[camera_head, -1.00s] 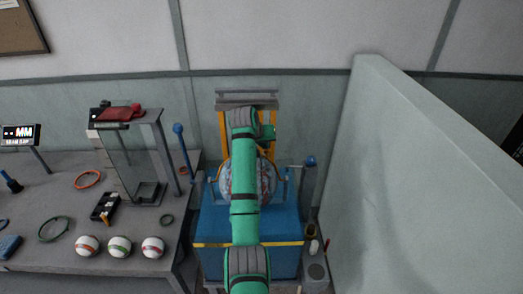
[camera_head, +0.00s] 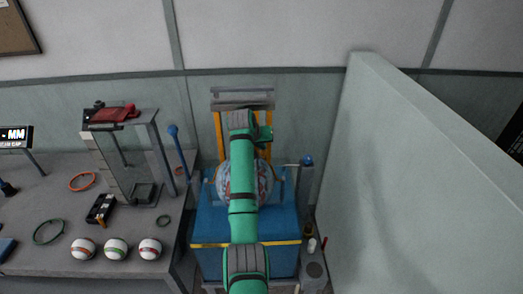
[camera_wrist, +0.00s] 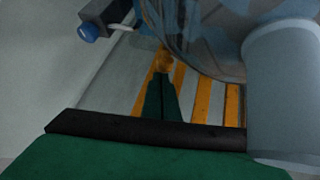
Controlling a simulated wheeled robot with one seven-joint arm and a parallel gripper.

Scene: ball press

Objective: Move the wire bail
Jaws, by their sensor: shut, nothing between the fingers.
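The ball press (camera_head: 213,222) stands ahead of me, with a blue base, a yellow upright frame and a clear dome-like part (camera_head: 223,182) over a patterned ball. The dome's curved edge also shows in the wrist view (camera_wrist: 200,45). I cannot clearly make out the wire bail; thin grey bars stand on both sides of the dome, and my arm hides the middle. My gripper (camera_wrist: 162,75) is shut and empty in the wrist view.
A blue-knobbed grey post (camera_head: 307,170) stands right of the press; a blue knob (camera_wrist: 88,32) shows in the wrist view. A pale partition (camera_head: 400,180) closes off the right. The left table (camera_head: 125,225) holds striped balls, rings and a glass-fronted stand. Another blue-knobbed lever (camera_head: 174,145) rises between.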

